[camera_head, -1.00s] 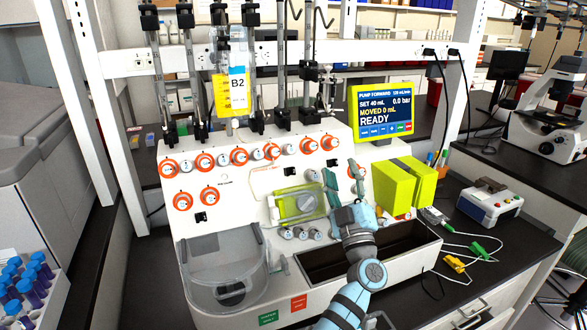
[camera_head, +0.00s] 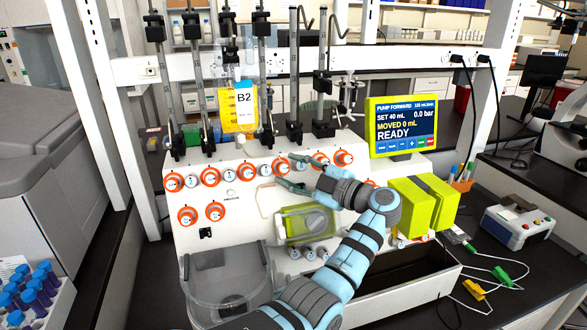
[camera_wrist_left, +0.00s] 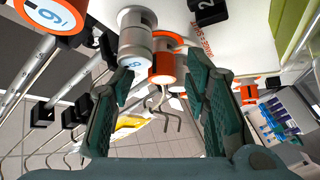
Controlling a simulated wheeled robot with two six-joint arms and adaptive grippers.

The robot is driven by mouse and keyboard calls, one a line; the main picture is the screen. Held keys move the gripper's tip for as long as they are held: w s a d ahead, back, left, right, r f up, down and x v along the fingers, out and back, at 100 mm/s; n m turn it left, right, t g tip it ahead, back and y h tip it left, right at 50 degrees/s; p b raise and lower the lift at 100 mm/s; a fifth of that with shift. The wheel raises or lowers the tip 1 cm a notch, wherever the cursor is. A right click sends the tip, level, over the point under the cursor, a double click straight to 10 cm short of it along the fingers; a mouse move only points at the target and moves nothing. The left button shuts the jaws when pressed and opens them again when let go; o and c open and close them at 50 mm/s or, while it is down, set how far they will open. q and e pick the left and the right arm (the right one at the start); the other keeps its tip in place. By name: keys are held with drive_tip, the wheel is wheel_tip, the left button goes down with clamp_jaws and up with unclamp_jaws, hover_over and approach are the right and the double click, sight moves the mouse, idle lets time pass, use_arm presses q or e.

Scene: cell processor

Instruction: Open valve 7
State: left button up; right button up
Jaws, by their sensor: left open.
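A row of numbered round knobs, some orange and some grey, runs along the white machine's front panel (camera_head: 240,208). My left gripper (camera_head: 290,173) is open, its green fingers at the right-hand part of this row, near an orange knob (camera_head: 280,166). In the left wrist view, the open fingers (camera_wrist_left: 160,82) straddle the space below a grey knob (camera_wrist_left: 137,38), with an orange knob (camera_wrist_left: 164,66) behind it. The grey knob's digit looks like an 8, and another orange knob (camera_wrist_left: 48,10) shows a 6 or 9. I cannot make out which knob is valve 7.
A yellow-green clamp block (camera_head: 306,224) and a yellow-green box (camera_head: 413,207) stand below and right of the fingers. A screen (camera_head: 402,127) reads READY. Metal poles and a yellow B2 bag (camera_head: 238,120) rise above the knobs. A clear tub (camera_head: 226,282) sits at lower left.

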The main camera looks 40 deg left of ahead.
use_arm(q)
drive_tip(key=shift+s+a, duration=0.1)
drive_tip(key=shift+s+r, duration=0.2)
drive_tip(key=shift+s, duration=0.15)
drive_tip(key=c, duration=0.3)
drive_tip(key=shift+w+f, duration=0.1)
clamp_jaws()
drive_tip(key=n+g+h+b, duration=0.1)
drive_tip(key=n+b, duration=0.1)
drive_tip(key=n, duration=0.1)
drive_tip(key=shift+w+h, duration=0.1)
drive_tip(key=shift+h, duration=0.2)
drive_tip(key=shift+r+n+g+h+b, duration=0.3)
drive_tip(key=shift+n+h, duration=0.1)
drive_tip(key=shift+n, duration=0.4)
drive_tip(key=shift+o, duration=1.5)
unclamp_jaws()
drive_tip(key=shift+w, duration=0.1)
use_arm(e)
drive_tip(key=shift+s+f, duration=0.2)
drive_tip(key=shift+f, duration=0.45)
drive_tip(key=shift+s+f, duration=0.15)
drive_tip(key=shift+f, duration=0.45)
drive_tip(key=shift+d, duration=0.15)
